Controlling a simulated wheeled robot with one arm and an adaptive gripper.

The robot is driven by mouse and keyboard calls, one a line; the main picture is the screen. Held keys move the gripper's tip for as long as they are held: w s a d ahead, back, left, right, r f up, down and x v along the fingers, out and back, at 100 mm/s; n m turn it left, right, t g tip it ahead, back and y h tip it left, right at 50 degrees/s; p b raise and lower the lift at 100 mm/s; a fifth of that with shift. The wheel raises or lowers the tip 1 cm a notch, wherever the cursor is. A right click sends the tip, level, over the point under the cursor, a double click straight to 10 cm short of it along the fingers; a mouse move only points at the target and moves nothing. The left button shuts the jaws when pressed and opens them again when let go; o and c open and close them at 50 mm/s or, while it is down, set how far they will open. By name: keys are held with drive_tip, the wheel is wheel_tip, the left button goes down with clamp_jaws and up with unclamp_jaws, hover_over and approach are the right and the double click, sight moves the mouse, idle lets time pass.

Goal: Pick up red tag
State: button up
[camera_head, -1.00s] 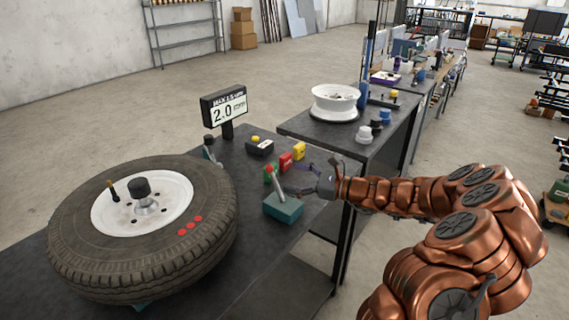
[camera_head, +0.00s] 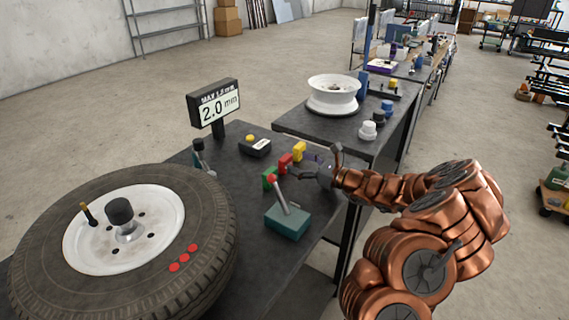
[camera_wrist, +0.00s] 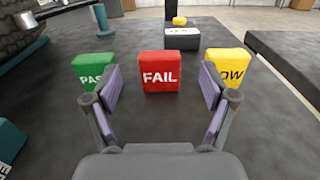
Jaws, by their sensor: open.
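The red tag (camera_wrist: 160,71) reads FAIL and stands upright on the dark bench, in the middle of the wrist view. It also shows in the head view (camera_head: 286,163), between a green tag (camera_head: 269,178) and a yellow tag (camera_head: 299,151). My gripper (camera_wrist: 158,88) is open, with one finger on each side of the red tag's line in the wrist view and the tag just beyond the fingertips. In the head view my gripper (camera_head: 312,162) is at the right side of the tags, low over the bench. Nothing is held.
The green PASS tag (camera_wrist: 92,69) and yellow tag (camera_wrist: 228,65) stand close on either side, partly behind my fingers. A teal lever box (camera_head: 287,220) is near my gripper. A black box with a yellow button (camera_head: 255,146), a 2.0 mm display (camera_head: 215,105) and a tyre (camera_head: 200,275) are on the bench.

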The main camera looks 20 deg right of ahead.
sight(289, 158)
drive_tip(key=shift+p+x, duration=0.35)
drive_tip(key=shift+x, duration=2.3)
drive_tip(key=c, duration=1.2)
drive_tip(key=shift+o, duration=0.2)
